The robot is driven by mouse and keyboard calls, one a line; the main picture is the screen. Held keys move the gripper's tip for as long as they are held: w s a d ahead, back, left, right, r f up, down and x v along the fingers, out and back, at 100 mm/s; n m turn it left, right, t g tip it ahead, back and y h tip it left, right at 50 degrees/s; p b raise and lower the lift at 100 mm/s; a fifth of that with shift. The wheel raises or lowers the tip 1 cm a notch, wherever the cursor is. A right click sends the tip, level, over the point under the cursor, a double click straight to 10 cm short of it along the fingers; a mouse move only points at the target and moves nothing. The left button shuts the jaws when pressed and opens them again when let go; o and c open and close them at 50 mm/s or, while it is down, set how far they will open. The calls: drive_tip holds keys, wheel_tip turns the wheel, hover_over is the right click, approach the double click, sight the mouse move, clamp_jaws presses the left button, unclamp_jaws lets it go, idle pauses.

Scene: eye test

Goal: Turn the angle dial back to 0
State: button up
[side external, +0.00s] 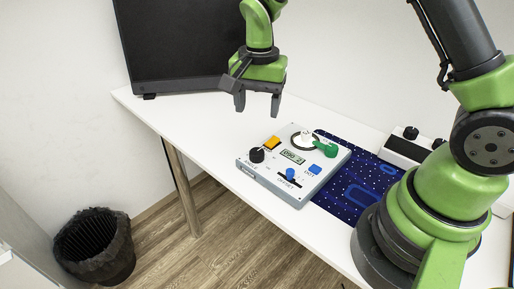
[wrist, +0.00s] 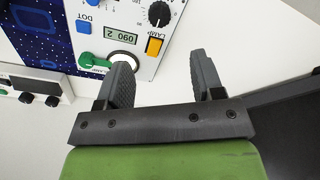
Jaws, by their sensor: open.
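The angle dial is a black ribbed knob (side external: 257,155) at the left corner of a light grey control box (side external: 245,166). It also shows at the top of the wrist view (wrist: 159,13), with a printed scale around it. Its exact setting is too small to read. My gripper (side external: 257,106) is open and empty, pointing down above the white table, behind and above the box.
The box also carries an orange lamp switch (side external: 272,143), a green handle (side external: 330,150), a blue slider (side external: 290,174) and a blue button (side external: 315,169). A black monitor (side external: 180,45) stands behind at left. A starry blue mat (side external: 345,190) lies right of the box. Table left of the box is clear.

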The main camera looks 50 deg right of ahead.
sight(257, 151)
wheel_tip(257, 151, down, 12)
drive_tip(key=shift+w+d+r, duration=0.1)
drive_tip(key=shift+w, duration=0.05)
idle(0.3)
drive_tip(key=shift+c, duration=0.2)
drive_tip(key=c, duration=0.9)
